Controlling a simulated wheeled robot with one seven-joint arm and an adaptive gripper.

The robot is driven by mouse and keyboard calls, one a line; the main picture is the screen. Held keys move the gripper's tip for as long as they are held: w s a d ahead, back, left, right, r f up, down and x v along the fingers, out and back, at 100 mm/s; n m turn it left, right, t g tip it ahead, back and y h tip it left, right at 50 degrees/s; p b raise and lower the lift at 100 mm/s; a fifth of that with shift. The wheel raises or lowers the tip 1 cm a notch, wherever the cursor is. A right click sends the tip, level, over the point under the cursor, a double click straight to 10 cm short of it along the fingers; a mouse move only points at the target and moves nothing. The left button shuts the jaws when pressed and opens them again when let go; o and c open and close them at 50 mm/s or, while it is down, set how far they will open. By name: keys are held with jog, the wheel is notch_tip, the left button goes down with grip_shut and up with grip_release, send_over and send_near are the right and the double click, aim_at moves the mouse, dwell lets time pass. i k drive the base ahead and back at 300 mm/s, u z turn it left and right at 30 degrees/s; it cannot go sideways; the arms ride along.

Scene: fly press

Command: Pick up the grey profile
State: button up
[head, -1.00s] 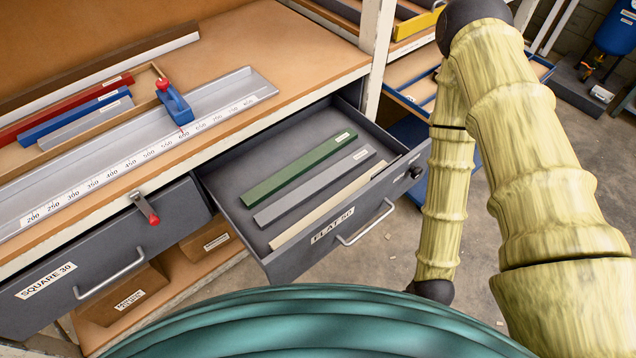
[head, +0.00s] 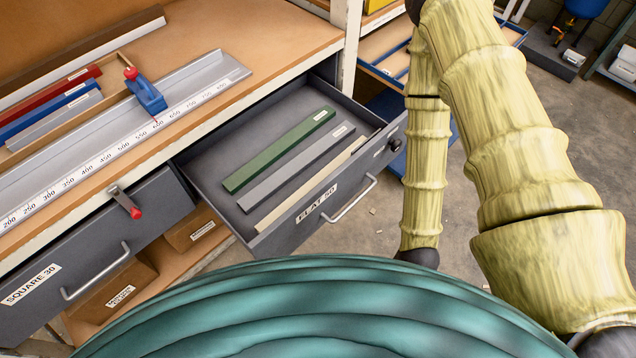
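A grey profile (head: 297,168) lies flat in the open drawer labelled FLAT 50 (head: 215,197), between a green profile (head: 278,150) and a beige profile (head: 311,186). Another grey profile (head: 56,121) lies on the bench top at the left, beside the blue and red ones. My arm hangs at the right of the view, to the right of the open drawer. My gripper is not in view; the lower end of the arm passes behind my teal body.
The bench holds a blue profile (head: 42,112), a red profile (head: 48,93) and a scaled metal channel (head: 196,86) with a blue stop (head: 147,93). The closed SQUARE 30 drawer (head: 95,262) is at lower left. Floor right of the open drawer (head: 372,228) is mostly clear.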

aim_at(264, 189)
jog(key=u, duration=1.1)
jog(key=k, duration=0.9)
jog(key=z, duration=0.45)
